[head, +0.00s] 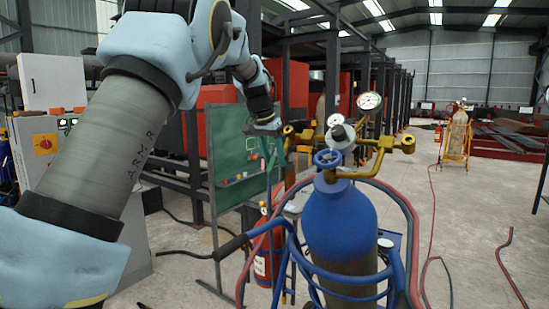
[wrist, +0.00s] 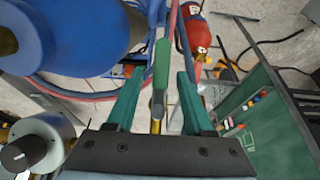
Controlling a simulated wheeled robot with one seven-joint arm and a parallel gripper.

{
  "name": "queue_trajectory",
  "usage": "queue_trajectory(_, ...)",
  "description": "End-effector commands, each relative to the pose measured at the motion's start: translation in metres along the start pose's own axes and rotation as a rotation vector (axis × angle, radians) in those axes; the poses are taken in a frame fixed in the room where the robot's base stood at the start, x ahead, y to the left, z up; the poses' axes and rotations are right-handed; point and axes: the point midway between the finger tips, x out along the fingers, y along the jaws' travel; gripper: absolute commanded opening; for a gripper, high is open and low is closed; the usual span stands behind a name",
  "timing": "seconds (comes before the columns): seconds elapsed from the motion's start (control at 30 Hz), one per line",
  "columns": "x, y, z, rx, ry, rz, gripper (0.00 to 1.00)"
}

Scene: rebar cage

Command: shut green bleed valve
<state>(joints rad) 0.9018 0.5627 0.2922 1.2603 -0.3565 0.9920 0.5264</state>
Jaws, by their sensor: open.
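The green bleed valve lever (wrist: 162,63) shows in the wrist view as a long green handle on a brass stem (wrist: 157,104). It lies in line between the two teal fingers of my gripper (wrist: 160,76), with a gap on each side. My gripper is open and holds nothing. I cannot tell whether the lever is at fingertip depth or farther off. In the head view my gripper (head: 268,150) points down just left of the brass manifold (head: 290,131). The lever cannot be made out clearly there.
A blue gas cylinder (head: 340,215) with a blue handwheel (head: 327,158) and pressure gauges (head: 369,101) stands right of my gripper. Red and blue hoses (head: 405,205) loop around it. A green board (head: 240,160) and a red extinguisher (head: 265,245) stand close by.

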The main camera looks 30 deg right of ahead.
Motion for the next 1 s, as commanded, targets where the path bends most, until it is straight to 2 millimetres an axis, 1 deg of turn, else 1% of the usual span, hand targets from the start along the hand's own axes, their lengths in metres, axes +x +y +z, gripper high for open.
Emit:
queue_trajectory(0.1,0.0061,0.0001,0.0003,0.0,-0.001,0.0,0.53)
queue_trajectory(0.37,0.0074,0.0,0.0003,0.0,0.0,0.0,0.53)
queue_trajectory(0.83,0.0071,-0.0001,0.0003,0.0,0.0,0.0,0.01)
queue_trajectory(1.0,0.0071,-0.0001,0.0003,0.0,0.0,0.0,0.0)
